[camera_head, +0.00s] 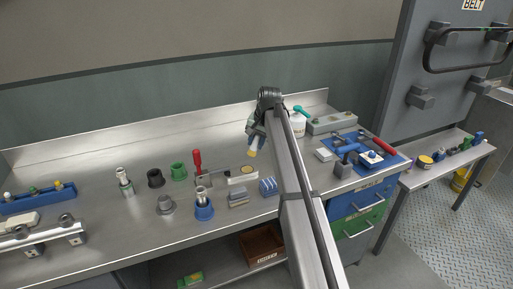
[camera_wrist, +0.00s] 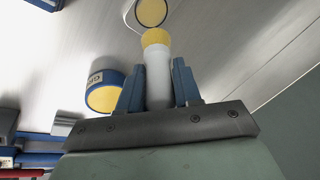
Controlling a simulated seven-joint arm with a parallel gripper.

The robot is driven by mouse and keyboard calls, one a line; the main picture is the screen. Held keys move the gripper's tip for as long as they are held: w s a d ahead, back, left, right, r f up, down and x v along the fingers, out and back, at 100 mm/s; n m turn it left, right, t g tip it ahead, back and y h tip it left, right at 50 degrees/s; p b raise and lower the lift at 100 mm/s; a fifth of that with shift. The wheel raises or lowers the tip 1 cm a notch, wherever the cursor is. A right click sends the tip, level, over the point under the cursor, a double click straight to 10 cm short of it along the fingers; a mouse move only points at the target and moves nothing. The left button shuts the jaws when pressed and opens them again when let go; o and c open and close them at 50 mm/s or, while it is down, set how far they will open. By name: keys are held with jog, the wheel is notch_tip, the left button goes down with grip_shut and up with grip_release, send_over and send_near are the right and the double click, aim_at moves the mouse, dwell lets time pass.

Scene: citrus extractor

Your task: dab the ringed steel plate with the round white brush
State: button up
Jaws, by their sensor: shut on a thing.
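My gripper (camera_wrist: 160,82) is shut on the round white brush (camera_wrist: 158,78), whose yellow tip (camera_wrist: 156,38) points away from the jaws. In the head view my gripper (camera_head: 256,138) is above the bench, with the yellow brush tip (camera_head: 252,153) pointing down. A pale plate (camera_wrist: 134,24) with a dark ring around a yellow disc lies just beyond the tip in the wrist view; it appears to be the ringed steel plate.
A blue tin (camera_wrist: 103,92) with a yellow top stands left of the brush in the wrist view. A blue mat (camera_head: 394,163) with tools lies at right.

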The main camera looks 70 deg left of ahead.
jog(key=shift+r, duration=1.05)
